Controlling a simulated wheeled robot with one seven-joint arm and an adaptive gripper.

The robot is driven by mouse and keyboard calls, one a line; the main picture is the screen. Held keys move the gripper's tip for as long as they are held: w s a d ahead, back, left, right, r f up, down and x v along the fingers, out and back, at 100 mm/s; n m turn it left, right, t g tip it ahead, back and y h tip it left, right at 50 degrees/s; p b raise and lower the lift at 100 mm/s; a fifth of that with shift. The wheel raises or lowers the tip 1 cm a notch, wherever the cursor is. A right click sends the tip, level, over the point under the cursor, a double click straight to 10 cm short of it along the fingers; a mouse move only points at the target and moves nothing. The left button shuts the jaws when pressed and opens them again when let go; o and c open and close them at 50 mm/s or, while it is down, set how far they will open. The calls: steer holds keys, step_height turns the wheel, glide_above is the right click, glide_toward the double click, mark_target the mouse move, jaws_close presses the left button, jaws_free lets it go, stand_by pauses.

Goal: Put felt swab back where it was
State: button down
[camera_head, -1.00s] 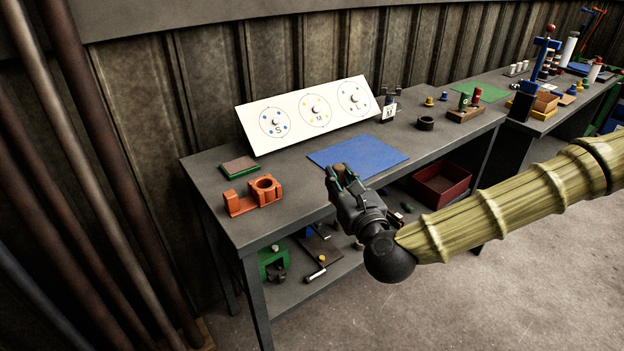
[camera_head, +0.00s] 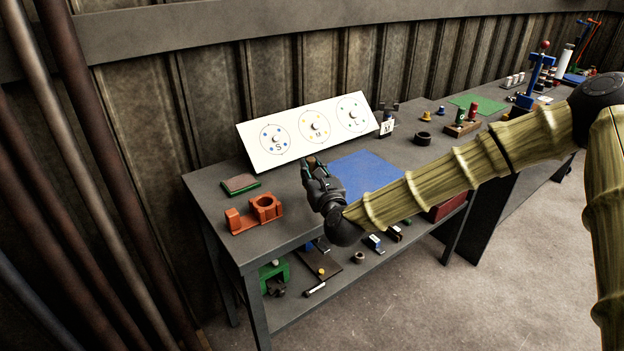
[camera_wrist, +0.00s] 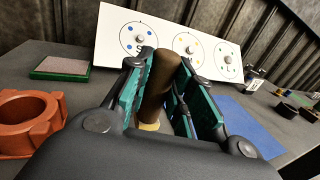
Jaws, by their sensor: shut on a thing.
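The felt swab (camera_wrist: 160,80), a dark brown cylinder with a pale yellowish lower end, stands between the teal-padded fingers of my gripper (camera_head: 314,166). My gripper is shut on it, and the swab is slightly tilted in the wrist view. In the head view my gripper is over the bench, at the left edge of the blue mat (camera_head: 362,174) and in front of the white board. The swab is mostly hidden by the fingers there. An orange holder (camera_head: 254,213) with a round ring opening stands to the left of my gripper; it also shows in the wrist view (camera_wrist: 28,122).
The white board (camera_head: 305,134) with circles marked S, M and L leans at the back. A green-edged brown pad (camera_head: 240,184) lies at the left. A black ring (camera_head: 423,138) and a wooden block with cylinders (camera_head: 463,128) stand right. The lower shelf holds several parts.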

step_height(320, 180, down, 3)
steer(key=shift+f+p, duration=0.15)
steer(key=shift+p, duration=0.35)
steer(key=shift+f, duration=0.2)
steer(key=c, duration=1.3)
jaws_free()
steer(key=shift+o, duration=0.2)
steer(key=shift+r, duration=0.1)
steer(key=shift+r, duration=0.2)
steer(key=b+v, duration=0.2)
steer(key=v, duration=1)
steer(key=shift+b, duration=0.35)
